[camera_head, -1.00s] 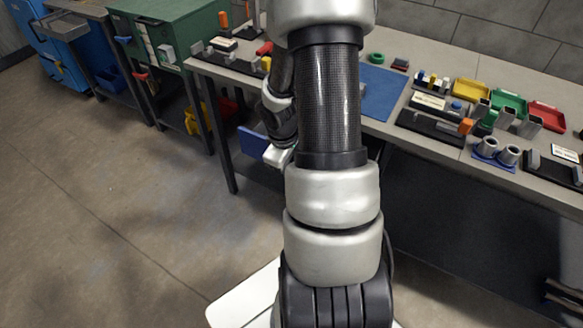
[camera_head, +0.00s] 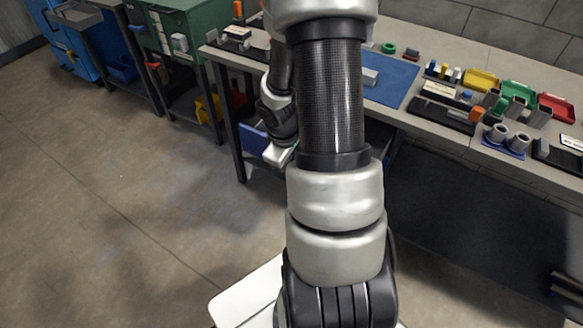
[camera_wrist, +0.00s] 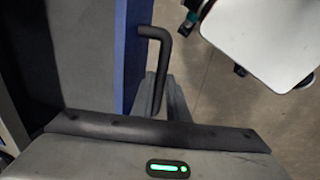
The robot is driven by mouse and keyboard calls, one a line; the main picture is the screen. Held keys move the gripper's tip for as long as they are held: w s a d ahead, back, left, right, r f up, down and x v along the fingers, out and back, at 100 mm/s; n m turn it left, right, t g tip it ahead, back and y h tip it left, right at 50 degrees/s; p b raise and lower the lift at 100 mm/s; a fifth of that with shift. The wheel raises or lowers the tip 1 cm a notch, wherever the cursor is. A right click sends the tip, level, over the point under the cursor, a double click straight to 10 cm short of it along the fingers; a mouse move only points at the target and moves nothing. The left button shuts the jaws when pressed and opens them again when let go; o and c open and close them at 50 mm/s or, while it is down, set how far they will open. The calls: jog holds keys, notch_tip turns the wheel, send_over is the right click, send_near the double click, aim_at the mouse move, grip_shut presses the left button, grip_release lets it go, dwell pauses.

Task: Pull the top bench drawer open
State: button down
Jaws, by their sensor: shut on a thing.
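The blue drawer front (camera_wrist: 136,50) of the bench runs down the wrist view, with a dark bar handle (camera_wrist: 156,36) on its outer side. My gripper (camera_wrist: 165,98) is shut on this handle; the fingers lie beside its lower part. A grey surface (camera_wrist: 85,50) behind the front looks like the drawer's inside, so the drawer appears partly open; how far I cannot tell. In the head view my gripper (camera_head: 279,154) is at the bench's front, beside a blue panel (camera_head: 252,141). My arm hides much of the drawer there.
The bench top (camera_head: 425,68) carries a blue mat (camera_head: 392,84), coloured trays (camera_head: 519,95) and several fixtures. A green cabinet (camera_head: 190,35) and a blue cabinet (camera_head: 68,45) stand at the left. The floor (camera_head: 110,190) in front is clear.

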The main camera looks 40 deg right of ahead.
jog(key=c, duration=1.7)
grip_release()
jog(key=a+r+p, duration=0.1)
jog(key=r+p, duration=0.1)
jog(key=r, duration=0.3)
jog(key=s+a+r+p, duration=0.1)
jog(key=r+p, duration=0.1)
jog(key=r, duration=0.4)
jog(key=a+r+p, duration=0.1)
jog(key=r+p, duration=0.1)
jog(key=r, duration=0.4)
jog(key=shift+s+r, duration=0.1)
jog(key=shift+s, duration=0.05)
